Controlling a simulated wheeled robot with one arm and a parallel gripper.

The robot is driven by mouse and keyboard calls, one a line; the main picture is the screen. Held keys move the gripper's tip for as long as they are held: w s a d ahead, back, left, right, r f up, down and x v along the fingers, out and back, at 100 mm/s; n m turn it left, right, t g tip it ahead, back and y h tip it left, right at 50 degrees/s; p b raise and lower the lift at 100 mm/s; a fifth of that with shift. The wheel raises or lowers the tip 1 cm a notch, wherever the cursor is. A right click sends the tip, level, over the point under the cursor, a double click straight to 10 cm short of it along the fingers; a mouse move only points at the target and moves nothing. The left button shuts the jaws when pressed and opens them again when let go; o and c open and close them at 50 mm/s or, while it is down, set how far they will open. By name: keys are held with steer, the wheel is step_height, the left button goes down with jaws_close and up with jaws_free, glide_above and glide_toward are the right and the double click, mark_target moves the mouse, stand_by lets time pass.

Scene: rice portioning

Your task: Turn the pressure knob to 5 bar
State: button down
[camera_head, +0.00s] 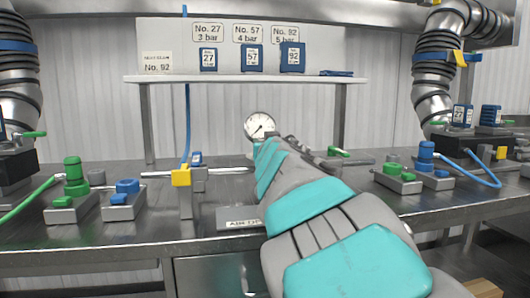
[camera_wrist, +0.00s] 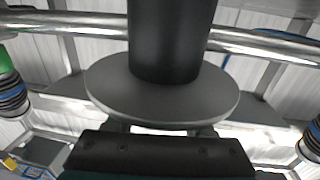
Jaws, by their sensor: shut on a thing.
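A round white pressure gauge (camera_head: 260,125) stands at the back of the steel bench. Its needle seems to lie toward the lower left, but the scale is too small to read. My turquoise and grey arm reaches to just right of and below the gauge and hides most of the regulator there. My gripper (camera_head: 292,143) is at that spot, its fingertips hidden. In the wrist view my dark gripper (camera_wrist: 160,132) is at the bottom, close against a grey disc (camera_wrist: 115,88) under a black cylinder (camera_wrist: 172,40). The pressure knob's grip faces are hidden; the gripper is closed on it.
A shelf (camera_head: 245,79) above carries blue blocks under signs; No. 92 (camera_head: 292,57) is marked 5 bar. A small card (camera_head: 157,63) also reads No. 92. Valve blocks (camera_head: 74,190) and a yellow-topped post (camera_head: 181,178) stand left; more valve blocks (camera_head: 398,178) stand right.

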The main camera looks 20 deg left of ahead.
steer(key=shift+d+m+t+h+b, duration=0.1)
steer(key=shift+m+t+h+b, duration=0.2)
steer(key=shift+m+h+b, duration=0.35)
steer(key=shift+r, duration=0.15)
steer(key=c, duration=0.6)
jaws_free()
steer(key=shift+o, duration=0.2)
